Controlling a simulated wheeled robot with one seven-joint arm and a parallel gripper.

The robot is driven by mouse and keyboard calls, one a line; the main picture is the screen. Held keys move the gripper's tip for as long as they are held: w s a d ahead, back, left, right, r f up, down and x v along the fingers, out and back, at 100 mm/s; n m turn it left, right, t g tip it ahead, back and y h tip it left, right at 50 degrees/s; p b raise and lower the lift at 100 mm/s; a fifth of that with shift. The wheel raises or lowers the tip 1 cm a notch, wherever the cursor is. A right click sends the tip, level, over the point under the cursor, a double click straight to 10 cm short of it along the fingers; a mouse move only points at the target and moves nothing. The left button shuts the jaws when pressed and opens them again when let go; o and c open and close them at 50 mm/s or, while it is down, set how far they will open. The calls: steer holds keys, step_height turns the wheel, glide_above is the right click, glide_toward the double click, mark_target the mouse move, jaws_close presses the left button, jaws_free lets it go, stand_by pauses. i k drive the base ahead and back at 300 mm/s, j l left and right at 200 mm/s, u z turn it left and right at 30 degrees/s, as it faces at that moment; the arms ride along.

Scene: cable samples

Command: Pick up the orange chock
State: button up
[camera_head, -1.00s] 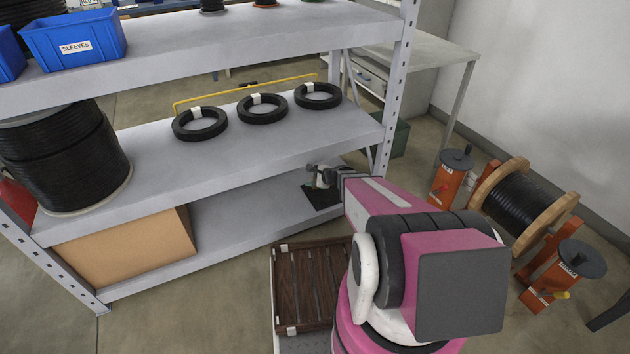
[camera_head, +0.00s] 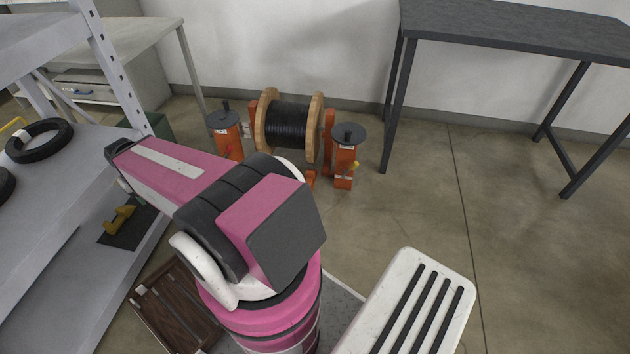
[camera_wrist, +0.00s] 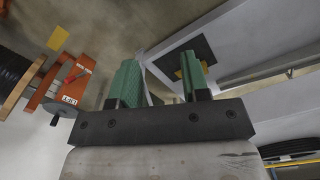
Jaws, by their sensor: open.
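My gripper (camera_wrist: 158,82) shows in the wrist view with two green fingers, open and empty. A yellow piece (camera_wrist: 203,67) on a dark mat (camera_wrist: 187,48) also shows in the wrist view, beyond the right finger. My gripper is apart from it.
The grey shelf rack (camera_head: 50,265) stands at left, with black cable coils (camera_head: 40,140) on its middle shelf. A cable drum (camera_head: 288,128) on orange jack stands (camera_head: 346,165) stands behind my arm. A dark table (camera_head: 520,22) is at back right. The floor before it is clear.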

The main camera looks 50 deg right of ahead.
mark_target(310, 175)
steer(key=z, duration=0.45)
steer(key=i+z, duration=0.1)
steer(key=z, duration=0.75)
steer(key=i+z, duration=0.1)
steer(key=z, duration=0.75)
steer(key=k+z, duration=0.35)
steer(key=z, duration=0.15)
